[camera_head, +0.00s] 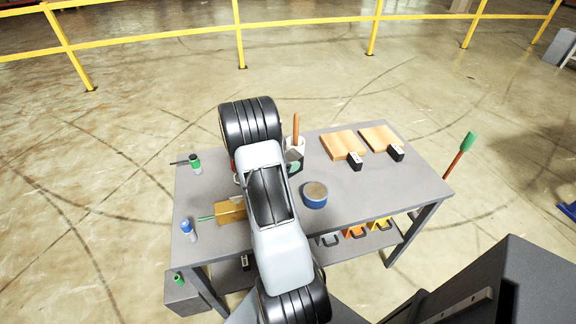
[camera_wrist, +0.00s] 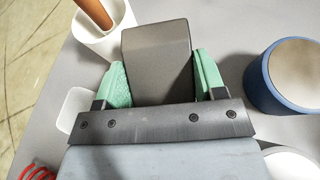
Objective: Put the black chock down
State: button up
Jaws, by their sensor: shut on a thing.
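My gripper (camera_wrist: 162,78) has two green fingertips and is shut on a dark grey to black block, the black chock (camera_wrist: 157,55), which sits between them in the wrist view. In the head view my arm hides most of the gripper; a dark bit of the chock (camera_head: 297,154) shows at its far end, over the grey table (camera_head: 400,190). A white cup (camera_wrist: 105,38) with a wooden handle in it is just beyond the chock at the left. I cannot tell whether the chock touches the table.
A blue round tin (camera_head: 315,197) stands right of my arm. Two wooden boards (camera_head: 342,144) (camera_head: 379,138) lie at the back right, each with a small black block (camera_head: 355,161) (camera_head: 396,153) at its front. The table's right part is clear.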

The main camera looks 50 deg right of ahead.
jog(key=shift+f, duration=0.9)
jog(key=shift+f, duration=0.15)
jog(key=o, duration=1.2)
